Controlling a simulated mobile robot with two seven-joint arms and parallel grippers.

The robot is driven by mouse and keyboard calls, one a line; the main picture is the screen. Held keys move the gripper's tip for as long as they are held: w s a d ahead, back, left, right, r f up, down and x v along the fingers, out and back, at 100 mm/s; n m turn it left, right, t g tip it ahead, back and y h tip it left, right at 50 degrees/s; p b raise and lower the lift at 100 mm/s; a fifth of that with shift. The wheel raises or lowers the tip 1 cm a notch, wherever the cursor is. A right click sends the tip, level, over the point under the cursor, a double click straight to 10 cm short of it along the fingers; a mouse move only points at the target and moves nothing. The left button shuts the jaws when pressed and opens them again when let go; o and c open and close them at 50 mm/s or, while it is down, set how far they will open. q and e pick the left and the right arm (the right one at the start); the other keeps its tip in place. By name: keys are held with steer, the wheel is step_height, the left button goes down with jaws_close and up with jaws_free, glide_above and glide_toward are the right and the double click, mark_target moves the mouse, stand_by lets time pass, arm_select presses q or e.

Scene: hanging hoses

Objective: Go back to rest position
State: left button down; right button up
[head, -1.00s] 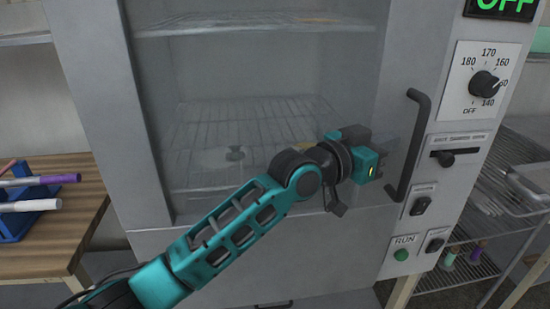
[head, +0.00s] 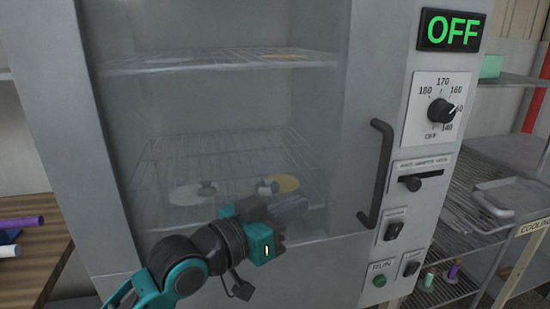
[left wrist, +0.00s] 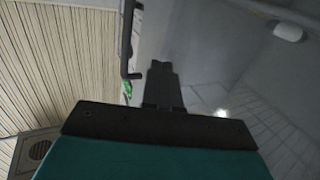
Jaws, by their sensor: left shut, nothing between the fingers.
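My left gripper (head: 290,208) is in front of the glass door of a large grey oven (head: 402,70), low in the head view. It is shut and empty, with its fingers pointing right. The black door handle (head: 382,172) is to the right of the fingertips, apart from them. In the left wrist view the shut fingers (left wrist: 162,82) show dark in the middle, with the handle (left wrist: 128,40) up and to the left of them. The oven door looks closed. My right gripper is not in view.
Wire racks (head: 225,62) with round items are behind the glass. The display (head: 451,30) reads OFF, above a temperature dial (head: 441,111) and switches. A wooden table (head: 35,255) with markers is at left. A wire shelf (head: 440,292) with a metal tray (head: 508,198) is at right.

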arm_select(q)
steer(key=a+f+n+t+y, duration=0.1)
steer(key=a+f+n+y, duration=0.15)
steer(key=f, duration=0.35)
steer(key=a+f+n+t+y, duration=0.1)
steer(key=a+f+n+y, duration=0.1)
steer(key=a+f, duration=0.3)
steer(key=s+a+f+n+g+y, duration=0.1)
steer(key=s+a+f+y, duration=0.3)
steer(key=s+a+f, duration=0.4)
steer(key=s+a+f+n+y, duration=0.2)
steer(key=s+a+f+y, duration=0.2)
steer(key=s+a+f, duration=0.4)
step_height(320, 180, down, 7)
steer(key=shift+s+f+g, duration=0.2)
steer(key=shift+s+g, duration=0.2)
steer(key=shift+s, duration=0.25)
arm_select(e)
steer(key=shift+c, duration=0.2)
